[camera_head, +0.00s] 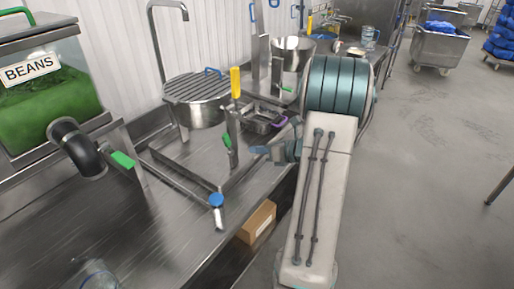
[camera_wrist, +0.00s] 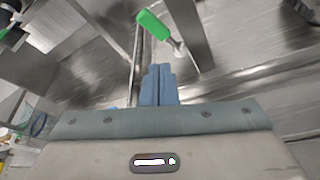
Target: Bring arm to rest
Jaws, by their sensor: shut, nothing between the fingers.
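My gripper (camera_head: 260,150) is over the near right edge of the steel counter (camera_head: 165,240) in the head view, pointing left toward a green-handled tool. In the wrist view its two blue fingers (camera_wrist: 158,86) are together with nothing between them. My pale arm link runs down the right of the counter in the head view. The green handle (camera_wrist: 153,25) shows just beyond the fingertips in the wrist view; I cannot tell the exact gap.
A beans dispenser (camera_head: 45,90) with a black spout stands at left. A lidded pot (camera_head: 197,100), a yellow-handled tool (camera_head: 235,82) and a blue-topped tool (camera_head: 217,200) are on the counter. A cardboard box (camera_head: 257,222) sits below its edge.

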